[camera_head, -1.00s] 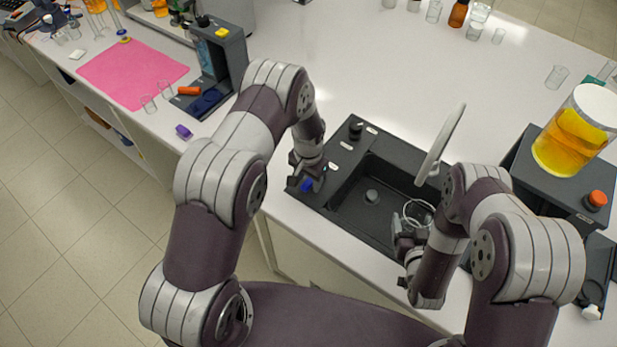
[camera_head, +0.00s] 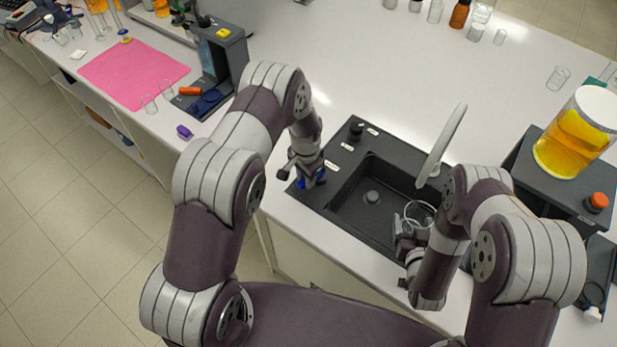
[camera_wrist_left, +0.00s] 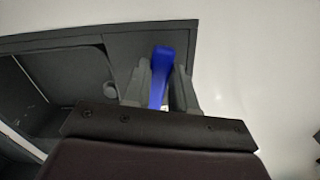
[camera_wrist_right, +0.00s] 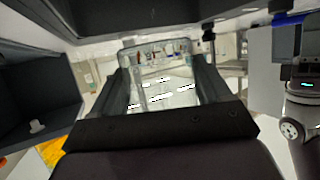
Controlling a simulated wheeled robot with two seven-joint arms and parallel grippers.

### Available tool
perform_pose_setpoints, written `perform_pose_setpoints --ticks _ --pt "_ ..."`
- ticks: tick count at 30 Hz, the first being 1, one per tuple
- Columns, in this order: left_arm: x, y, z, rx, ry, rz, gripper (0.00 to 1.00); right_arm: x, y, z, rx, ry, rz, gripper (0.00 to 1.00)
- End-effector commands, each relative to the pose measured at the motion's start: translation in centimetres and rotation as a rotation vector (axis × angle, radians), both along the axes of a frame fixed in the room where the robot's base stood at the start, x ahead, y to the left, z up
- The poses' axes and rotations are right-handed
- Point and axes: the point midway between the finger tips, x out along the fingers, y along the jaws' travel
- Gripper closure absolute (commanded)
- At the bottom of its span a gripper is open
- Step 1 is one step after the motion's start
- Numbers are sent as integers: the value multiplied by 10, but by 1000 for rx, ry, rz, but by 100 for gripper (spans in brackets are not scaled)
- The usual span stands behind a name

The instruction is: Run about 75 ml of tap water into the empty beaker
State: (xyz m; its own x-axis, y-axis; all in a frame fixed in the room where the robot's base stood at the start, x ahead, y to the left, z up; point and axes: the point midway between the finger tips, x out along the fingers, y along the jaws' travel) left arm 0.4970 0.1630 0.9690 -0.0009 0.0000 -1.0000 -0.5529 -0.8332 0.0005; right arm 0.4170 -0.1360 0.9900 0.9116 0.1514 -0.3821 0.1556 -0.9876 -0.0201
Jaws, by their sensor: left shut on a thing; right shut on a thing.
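A clear glass beaker (camera_head: 419,212) is in my right gripper (camera_head: 409,236), held over the right part of the dark sink (camera_head: 340,208), under the end of the pale tap spout (camera_head: 441,146). The beaker also fills the middle of the right wrist view (camera_wrist_right: 160,72); its printed marks show, and I cannot make out water in it. My left gripper (camera_head: 310,180) is at the sink's left front corner, shut on a blue tap lever (camera_wrist_left: 160,75). The lever stands between its fingers in the left wrist view. My left wrist hides part of the lever from the head camera.
A dark stand with a jar of orange-yellow liquid (camera_head: 570,143) is right of the sink. A black knob (camera_head: 356,128) sits on the sink's back left rim. The counter (camera_head: 400,75) behind the sink is mostly clear. A pink mat (camera_head: 133,72) lies far left.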

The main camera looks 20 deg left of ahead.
Motion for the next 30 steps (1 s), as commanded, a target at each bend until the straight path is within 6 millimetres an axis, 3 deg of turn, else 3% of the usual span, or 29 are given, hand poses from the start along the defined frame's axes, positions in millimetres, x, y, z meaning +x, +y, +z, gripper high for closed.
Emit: perform_pose_setpoints --ticks 15,30 --pt "15 15 1 0 -1 -392 100 0 0 1 0 0 0 55" --pt "22 19 1 0 -3 -536 100 0 0 1 0 -1 0 55"
